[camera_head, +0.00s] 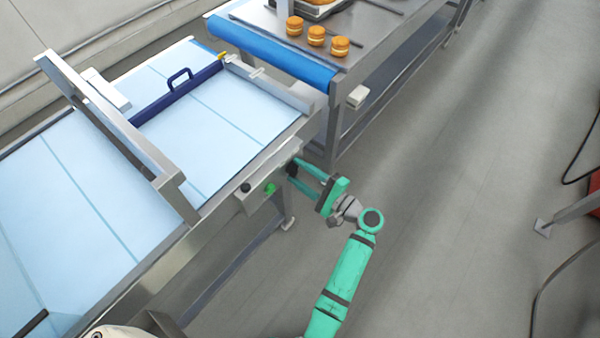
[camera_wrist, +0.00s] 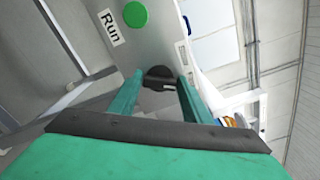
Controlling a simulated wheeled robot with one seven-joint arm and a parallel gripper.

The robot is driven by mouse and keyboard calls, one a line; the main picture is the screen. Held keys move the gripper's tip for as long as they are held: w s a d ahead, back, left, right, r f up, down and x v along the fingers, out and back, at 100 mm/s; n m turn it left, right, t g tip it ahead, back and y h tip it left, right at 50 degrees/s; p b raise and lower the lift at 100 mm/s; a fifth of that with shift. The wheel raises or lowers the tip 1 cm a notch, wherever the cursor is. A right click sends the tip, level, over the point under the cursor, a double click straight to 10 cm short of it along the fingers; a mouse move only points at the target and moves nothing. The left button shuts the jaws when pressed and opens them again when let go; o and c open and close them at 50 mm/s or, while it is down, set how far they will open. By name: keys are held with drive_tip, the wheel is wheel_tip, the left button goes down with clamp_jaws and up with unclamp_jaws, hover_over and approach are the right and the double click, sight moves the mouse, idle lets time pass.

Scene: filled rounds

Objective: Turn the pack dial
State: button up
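The pack dial is a small dark round knob (camera_wrist: 160,76) on a grey control panel, seen in the wrist view. My gripper (camera_wrist: 160,82) has its two green fingers spread, one on each side of the dial. The fingertips look close to the dial's sides; I cannot tell if they touch it. In the head view, my gripper (camera_head: 296,174) is at the right end of the panel (camera_head: 258,193), and its fingers largely hide the dial there.
A green button (camera_wrist: 135,14) with a "Run" label (camera_wrist: 110,27) is on the same panel. A black knob (camera_head: 245,187) is at its left end. A pale conveyor (camera_head: 215,115) carries a blue bar (camera_head: 178,95). Pastries (camera_head: 316,36) sit on the table behind. Open floor lies to the right.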

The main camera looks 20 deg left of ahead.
drive_tip(key=c, duration=0.5)
drive_tip(key=shift+n, duration=0.4)
drive_tip(key=n, duration=0.5)
drive_tip(key=shift+f, duration=0.15)
drive_tip(key=n, duration=0.6)
drive_tip(key=shift+f, duration=0.1)
drive_tip(key=o, duration=1)
drive_tip(key=shift+o, duration=0.2)
